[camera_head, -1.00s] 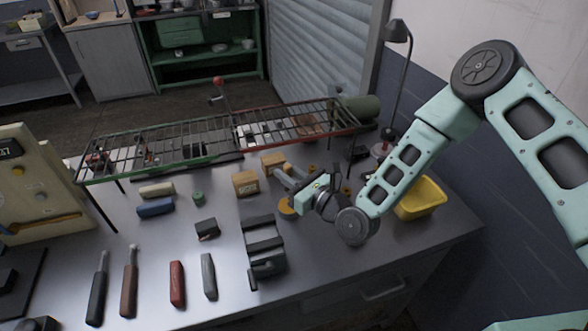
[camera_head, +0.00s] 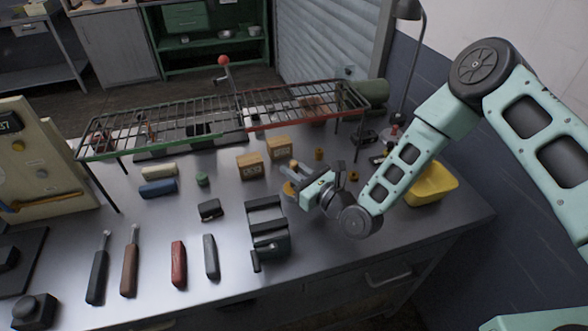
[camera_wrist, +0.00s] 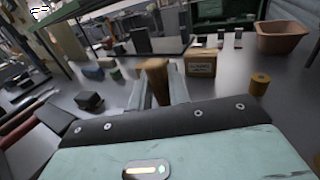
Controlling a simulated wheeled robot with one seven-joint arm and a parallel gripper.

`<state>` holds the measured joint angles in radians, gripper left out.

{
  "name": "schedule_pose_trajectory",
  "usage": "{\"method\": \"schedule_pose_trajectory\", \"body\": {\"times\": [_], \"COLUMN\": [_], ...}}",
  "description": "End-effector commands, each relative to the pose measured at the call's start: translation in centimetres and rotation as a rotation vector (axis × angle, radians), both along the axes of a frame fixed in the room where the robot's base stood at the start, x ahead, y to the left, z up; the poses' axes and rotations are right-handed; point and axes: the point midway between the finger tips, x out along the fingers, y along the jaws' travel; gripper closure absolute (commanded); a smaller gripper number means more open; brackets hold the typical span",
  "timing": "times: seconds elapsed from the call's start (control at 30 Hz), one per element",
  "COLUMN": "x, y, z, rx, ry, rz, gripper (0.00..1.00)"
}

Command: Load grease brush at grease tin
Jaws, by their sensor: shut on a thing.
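My gripper (camera_wrist: 158,92) is shut on a brown wooden handle (camera_wrist: 155,76), which looks like the grease brush's. The handle stands roughly upright between the fingers; its lower end and any bristles are hidden behind the gripper. In the head view my gripper (camera_head: 301,184) is low over the bench, right of the vise, and the tan handle top (camera_head: 294,164) shows above the fingers. A yellow-orange round thing (camera_head: 289,188), possibly the grease tin, sits right at the fingers, partly covered. I cannot tell whether the brush touches it.
Two wooden boxes (camera_head: 250,166) stand behind the gripper, with a small orange cylinder (camera_head: 319,154) to their right. A dark vise (camera_head: 266,235) is to the left. A wire rack (camera_head: 235,112) spans the back. A yellow bin (camera_head: 432,184) stands at right.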

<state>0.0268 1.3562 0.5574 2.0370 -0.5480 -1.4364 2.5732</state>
Motion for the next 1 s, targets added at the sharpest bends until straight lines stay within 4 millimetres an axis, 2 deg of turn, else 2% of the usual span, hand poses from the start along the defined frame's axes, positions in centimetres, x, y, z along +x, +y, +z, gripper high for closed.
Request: {"method": "schedule_pose_trajectory", "body": {"times": [1.0], "x": [0.02], "y": [-0.02], "z": [-0.83], "rx": [0.0], "ry": [0.0], "rz": [0.0], "gripper": [1.0]}}
